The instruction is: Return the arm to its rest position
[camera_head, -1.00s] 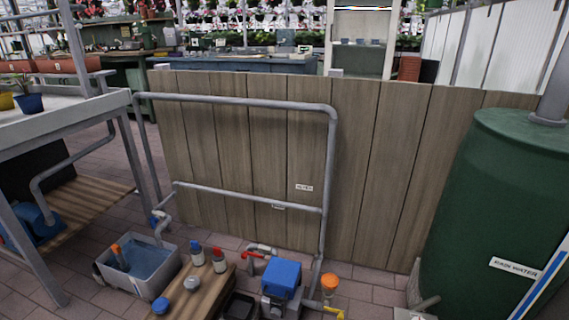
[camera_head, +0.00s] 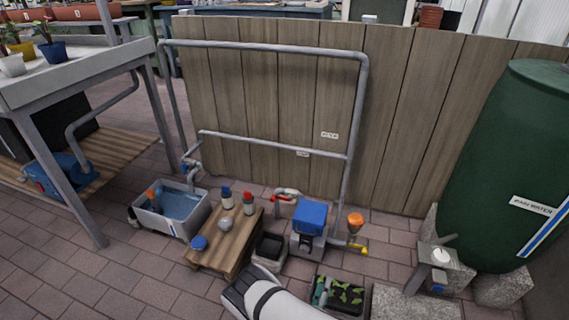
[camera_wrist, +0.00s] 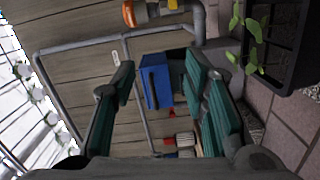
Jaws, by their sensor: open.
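My arm reaches in from the bottom edge of the head view as a white and dark link; its gripper end is not clear there. In the wrist view my gripper (camera_wrist: 165,100) shows two dark fingers with teal pads, spread apart and empty. Between and beyond the fingers is the blue-topped pump box (camera_wrist: 156,82), which also shows in the head view (camera_head: 310,217). The gripper appears apart from it.
A wooden bench (camera_head: 232,243) with bottles and a grey water tub (camera_head: 172,211) stand left of centre. A seedling tray (camera_head: 340,297) lies beside my arm. A green rain-water barrel (camera_head: 505,165) stands right. Pipes run along the wooden fence (camera_head: 280,110). Paved floor is clear at lower left.

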